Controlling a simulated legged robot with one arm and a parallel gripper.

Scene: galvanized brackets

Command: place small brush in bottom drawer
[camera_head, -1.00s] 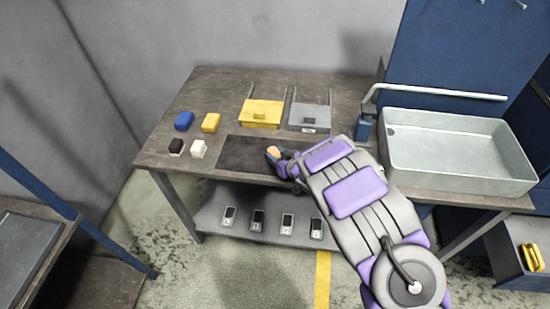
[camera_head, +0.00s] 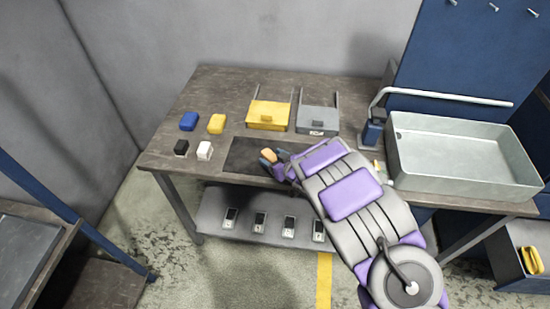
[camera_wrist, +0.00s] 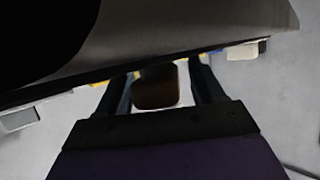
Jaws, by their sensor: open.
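My gripper (camera_head: 271,160) is over the dark mat (camera_head: 240,154) at the front of the workbench. Its jaws are open, with a tan-brown piece (camera_head: 268,155) at the fingertips. In the wrist view a brown block (camera_wrist: 156,88) shows between the two fingers (camera_wrist: 160,95). It may be the small brush, but I cannot tell for sure; nor can I tell whether the fingers touch it. At lower right, a grey drawer (camera_head: 505,258) stands open below the blue cabinet, with yellow items (camera_head: 531,260) in it.
Blue (camera_head: 188,121), yellow (camera_head: 216,124), black (camera_head: 181,148) and white (camera_head: 204,150) blocks stand at left on the bench. Yellow (camera_head: 268,115) and grey (camera_head: 317,120) trays are behind the mat. A large metal basin (camera_head: 462,183) is at right. Several small devices lie on the lower shelf.

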